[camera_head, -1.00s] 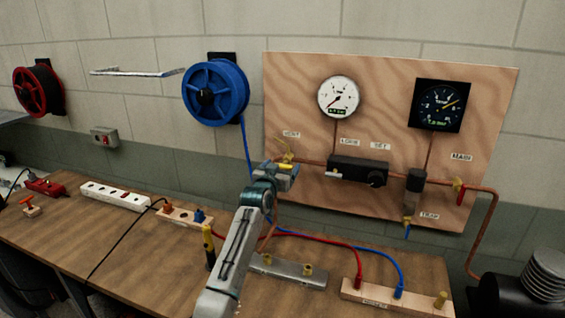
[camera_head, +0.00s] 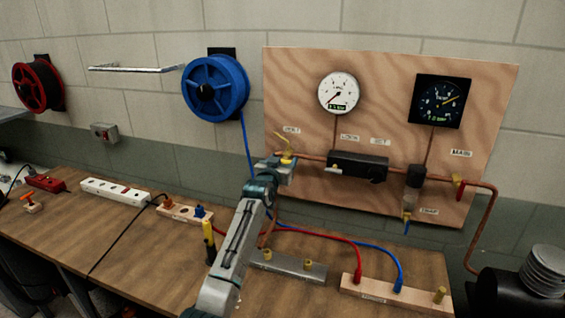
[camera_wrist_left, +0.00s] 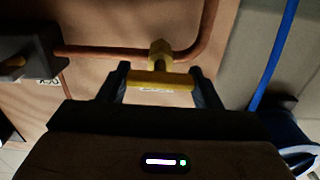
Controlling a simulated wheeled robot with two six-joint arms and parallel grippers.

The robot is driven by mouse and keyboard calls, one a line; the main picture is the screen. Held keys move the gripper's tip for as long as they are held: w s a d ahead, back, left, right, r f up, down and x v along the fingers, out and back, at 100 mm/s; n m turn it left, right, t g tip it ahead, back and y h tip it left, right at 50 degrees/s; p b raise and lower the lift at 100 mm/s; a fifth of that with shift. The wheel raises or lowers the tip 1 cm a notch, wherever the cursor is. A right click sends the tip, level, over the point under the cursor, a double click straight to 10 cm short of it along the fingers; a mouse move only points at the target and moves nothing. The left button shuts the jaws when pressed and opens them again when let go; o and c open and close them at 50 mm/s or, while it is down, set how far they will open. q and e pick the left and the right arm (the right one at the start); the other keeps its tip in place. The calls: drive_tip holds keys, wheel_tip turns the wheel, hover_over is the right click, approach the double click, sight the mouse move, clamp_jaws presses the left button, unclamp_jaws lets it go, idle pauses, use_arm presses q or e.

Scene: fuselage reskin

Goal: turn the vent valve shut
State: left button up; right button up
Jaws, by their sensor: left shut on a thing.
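My left gripper (camera_wrist_left: 160,84) is shut on this handle, one finger at each end. In the head view the left gripper (camera_head: 279,171) is at the valve and covers part of it. My right gripper is not in view.
The board (camera_head: 390,75) carries a white gauge (camera_head: 339,93), a dark gauge (camera_head: 437,102), a black regulator (camera_head: 358,166) and a red-handled main valve (camera_head: 459,189). Below, the bench (camera_head: 140,225) holds a power strip (camera_head: 115,190), a yellow-and-black tool (camera_head: 208,242) and hoses. A blue reel (camera_head: 216,89) hangs left.

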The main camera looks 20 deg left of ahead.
use_arm(q)
drive_tip(key=shift+f+m+b, duration=0.25)
drive_tip(key=shift+m+b, duration=1.15)
drive_tip(key=m+b, duration=0.3)
drive_tip(key=m, duration=0.2)
drive_tip(key=shift+d, duration=0.15)
drive_tip(key=m+b, duration=0.2)
drive_tip(key=m, duration=0.3)
drive_tip(key=shift+b, duration=0.3)
drive_tip(key=m+b, duration=0.1)
drive_tip(key=m, duration=0.3)
drive_tip(key=shift+m+b, duration=0.35)
drive_tip(key=shift+m, duration=0.05)
drive_tip(key=o, duration=1)
